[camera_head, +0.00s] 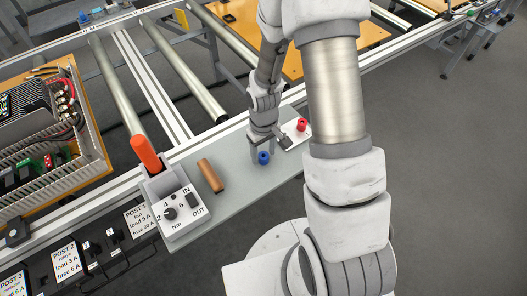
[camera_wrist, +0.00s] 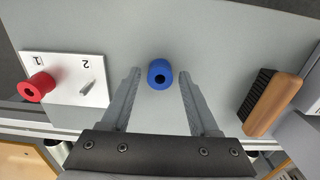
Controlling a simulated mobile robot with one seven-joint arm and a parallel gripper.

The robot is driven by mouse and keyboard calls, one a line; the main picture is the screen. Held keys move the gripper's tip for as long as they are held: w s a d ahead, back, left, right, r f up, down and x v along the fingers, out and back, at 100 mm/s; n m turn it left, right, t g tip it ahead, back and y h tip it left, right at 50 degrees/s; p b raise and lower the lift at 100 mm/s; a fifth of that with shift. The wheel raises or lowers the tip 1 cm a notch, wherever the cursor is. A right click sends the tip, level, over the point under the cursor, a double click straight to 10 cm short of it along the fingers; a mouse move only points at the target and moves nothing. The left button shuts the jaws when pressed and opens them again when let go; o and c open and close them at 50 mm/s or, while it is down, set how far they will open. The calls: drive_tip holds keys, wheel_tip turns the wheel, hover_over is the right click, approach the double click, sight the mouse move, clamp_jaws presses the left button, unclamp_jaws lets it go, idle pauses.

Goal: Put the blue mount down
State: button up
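The blue mount (camera_head: 263,158) is a short blue cylinder with a hole in its end. It stands on the grey shelf (camera_head: 236,182), off the white plate. In the wrist view the blue mount (camera_wrist: 160,74) lies between the tips of my gripper (camera_wrist: 160,80). The fingers are spread, with a gap visible on each side of the mount. In the head view my gripper (camera_head: 269,148) is low over the shelf at the mount.
A white plate (camera_wrist: 62,68) marked 1 and 2 carries a red mount (camera_wrist: 36,88) at 1 and a small metal pin (camera_wrist: 87,89) by 2. A wooden brush (camera_head: 210,175) and an orange-handled tool (camera_head: 146,153) in a holder box (camera_head: 180,206) are left of my gripper.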

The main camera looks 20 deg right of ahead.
drive_tip(key=shift+r, duration=0.15)
drive_tip(key=s+r+m+t+p, duration=0.1)
drive_tip(key=s+r, duration=0.1)
drive_tip(key=r, duration=1.1)
drive_tip(key=s+r+m+t+p, duration=0.1)
drive_tip(key=s+r+t, duration=0.1)
drive_tip(key=r, duration=1.1)
drive_tip(key=s+r+m+t, duration=0.1)
drive_tip(key=s+r+t, duration=0.1)
drive_tip(key=s+r, duration=0.7)
drive_tip(key=shift+s+r+m+t, duration=0.3)
drive_tip(key=shift+s, duration=0.1)
drive_tip(key=shift+r+p, duration=0.2)
drive_tip(key=shift+p, duration=0.15)
drive_tip(key=shift+d, duration=0.15)
